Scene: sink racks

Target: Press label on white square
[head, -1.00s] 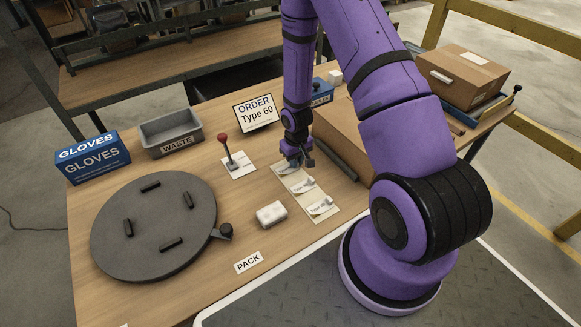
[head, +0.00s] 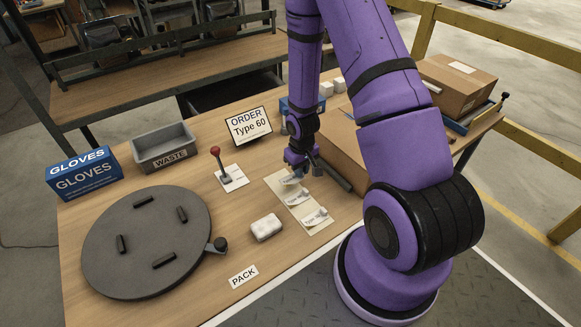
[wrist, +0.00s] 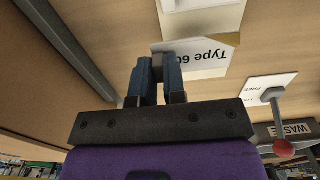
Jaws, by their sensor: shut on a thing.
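A pale strip (head: 302,212) on the bench carries a row of labels. The nearest label (head: 314,218) and the middle label (head: 297,197) lie on it. My gripper (head: 302,170) is low over the far end of the strip. In the wrist view my gripper (wrist: 160,62) has its blue fingers close together on the edge of a white label (wrist: 203,62) reading "Type 60". The label's contact with the strip is unclear. A small white block (head: 266,227) lies left of the strip. A white square plate (head: 231,178) under a red-knobbed lever also lies left.
A dark round turntable (head: 150,230) fills the left of the bench. A grey WASTE bin (head: 164,147), GLOVES box (head: 88,173) and ORDER Type 60 sign (head: 249,126) stand behind. A cardboard box (head: 340,160) and dark bar (head: 335,176) lie right of my gripper.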

